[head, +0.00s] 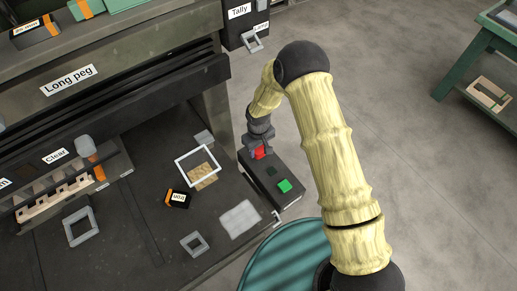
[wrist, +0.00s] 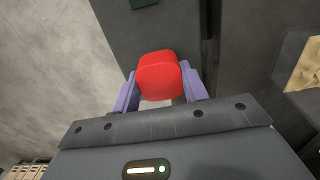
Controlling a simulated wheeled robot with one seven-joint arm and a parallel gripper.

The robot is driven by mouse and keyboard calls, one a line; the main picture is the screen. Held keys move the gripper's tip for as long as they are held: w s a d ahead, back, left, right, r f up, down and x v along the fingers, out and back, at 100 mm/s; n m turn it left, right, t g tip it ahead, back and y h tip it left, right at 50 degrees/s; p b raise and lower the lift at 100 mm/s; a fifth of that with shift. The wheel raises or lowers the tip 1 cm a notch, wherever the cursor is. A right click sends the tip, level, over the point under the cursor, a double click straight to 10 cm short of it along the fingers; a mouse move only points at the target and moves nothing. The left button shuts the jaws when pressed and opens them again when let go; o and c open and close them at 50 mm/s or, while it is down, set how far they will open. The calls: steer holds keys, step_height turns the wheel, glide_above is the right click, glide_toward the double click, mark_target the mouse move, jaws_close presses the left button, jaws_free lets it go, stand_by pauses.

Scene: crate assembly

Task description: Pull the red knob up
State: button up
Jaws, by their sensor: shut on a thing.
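The red knob (wrist: 160,76) sits between the two purple fingers of my gripper (wrist: 167,92) in the wrist view, one finger on each side. A pale stem shows just below the knob. In the head view the red knob (head: 262,152) shows on top of a dark box (head: 272,176), largely covered by my gripper (head: 258,148). My gripper is shut on the knob. How far the knob stands out of the box cannot be told.
A green button (head: 285,186) is on the same box. A workbench (head: 150,235) to the left bears grey frames, a white frame (head: 197,166) and a small black-orange box (head: 178,199). A teal round drum (head: 290,258) stands in front. Open floor lies to the right.

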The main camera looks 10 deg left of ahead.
steer(key=o, duration=1)
steer(key=shift+w+r, duration=0.1)
steer(key=shift+r, duration=0.15)
steer(key=o, duration=0.4)
step_height(320, 180, up, 17)
steer(key=b, duration=0.2)
steer(key=shift+r+b, duration=0.2)
steer(key=shift+b, duration=0.2)
